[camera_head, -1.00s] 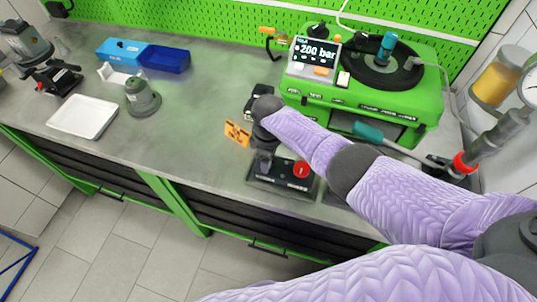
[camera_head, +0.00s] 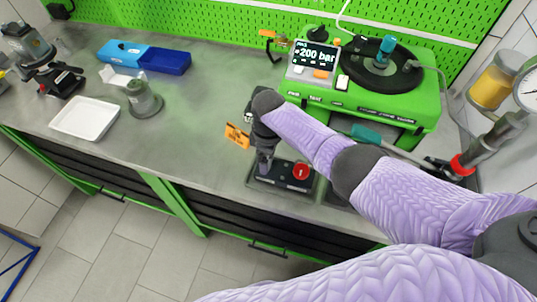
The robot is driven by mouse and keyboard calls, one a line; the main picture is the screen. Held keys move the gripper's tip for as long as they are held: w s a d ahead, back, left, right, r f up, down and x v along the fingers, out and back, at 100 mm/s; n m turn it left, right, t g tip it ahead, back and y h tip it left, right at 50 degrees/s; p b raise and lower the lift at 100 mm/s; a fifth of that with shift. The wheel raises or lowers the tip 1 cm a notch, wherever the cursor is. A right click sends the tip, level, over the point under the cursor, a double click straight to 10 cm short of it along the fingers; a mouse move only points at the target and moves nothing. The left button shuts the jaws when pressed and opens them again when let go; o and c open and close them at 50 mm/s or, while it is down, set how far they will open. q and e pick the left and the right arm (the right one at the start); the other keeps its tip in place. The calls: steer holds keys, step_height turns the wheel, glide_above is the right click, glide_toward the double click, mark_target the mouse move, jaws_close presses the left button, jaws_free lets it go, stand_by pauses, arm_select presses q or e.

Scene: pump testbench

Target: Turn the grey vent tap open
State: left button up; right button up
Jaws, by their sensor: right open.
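My right gripper (camera_head: 263,164) hangs down from my purple-sleeved arm, over the left part of a small black fixture (camera_head: 283,185) with a red round knob (camera_head: 301,170). The fixture sits at the bench's front edge. The gripper's fingers are dark, small and hard to separate from the fixture, and I cannot tell whether they touch anything. I cannot pick out the grey vent tap; the gripper or arm may hide it. My left gripper is not in view.
The green test unit (camera_head: 419,107) with its 200 bar display (camera_head: 313,58) stands behind my right arm. An orange tag (camera_head: 237,136) shows beside the gripper. A white tray (camera_head: 85,118), blue bin (camera_head: 165,61) and grey conical part (camera_head: 144,99) are at left. The bench's middle is clear.

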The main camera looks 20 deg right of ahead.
mark_target(269, 160)
step_height(269, 160, up, 8)
steer(key=p, duration=0.2)
steer(key=shift+f, duration=0.1)
